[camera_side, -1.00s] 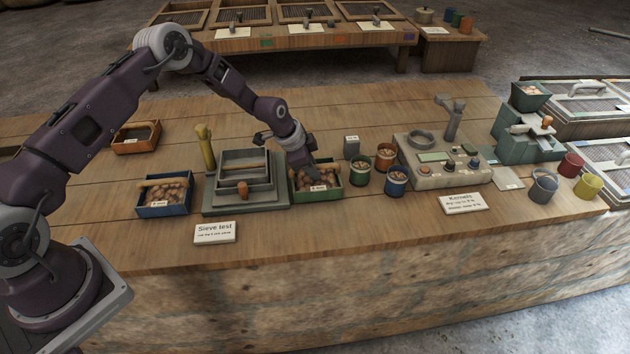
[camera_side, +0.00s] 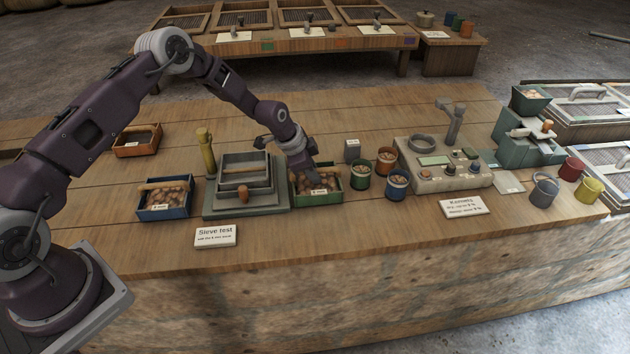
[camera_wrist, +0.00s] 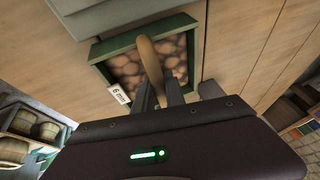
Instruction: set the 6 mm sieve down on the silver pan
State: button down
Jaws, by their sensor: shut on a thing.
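The 6 mm sieve (camera_side: 331,197) is a green-framed tray of brown nuts with a wooden bar handle, on the bench right of the grey stack. In the wrist view the sieve (camera_wrist: 97,53) carries a "6 mm" label. My gripper (camera_wrist: 160,92) is shut on its wooden handle from above; the side view shows my gripper (camera_side: 312,180) over the tray. I see no clear gap under the sieve. The silver pan (camera_side: 270,198) appears to be the grey square stack with a wooden handle on top, just left of the sieve. Its inside is partly hidden.
A blue tray of nuts (camera_side: 164,212) stands left of the stack, with a yellow-handled tool (camera_side: 206,152) behind. A green cup (camera_side: 359,181) and other cups stand close right of the sieve. A sign (camera_side: 215,236) lies in front. The front bench strip is mostly clear.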

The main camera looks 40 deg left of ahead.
jog(key=r, duration=1)
jog(key=shift+a, duration=0.2)
jog(key=s+a+r, duration=0.2)
jog(key=s+a, duration=0.1)
jog(key=a, duration=0.4)
jog(key=r, duration=0.2)
send_over(245, 172)
jog(key=a, duration=0.1)
jog(key=shift+w+a+f, duration=0.1)
jog(key=shift+f, duration=2.25)
jog(key=shift+f, duration=0.15)
jog(key=shift+f, duration=0.55)
jog(key=shift+f, duration=0.55)
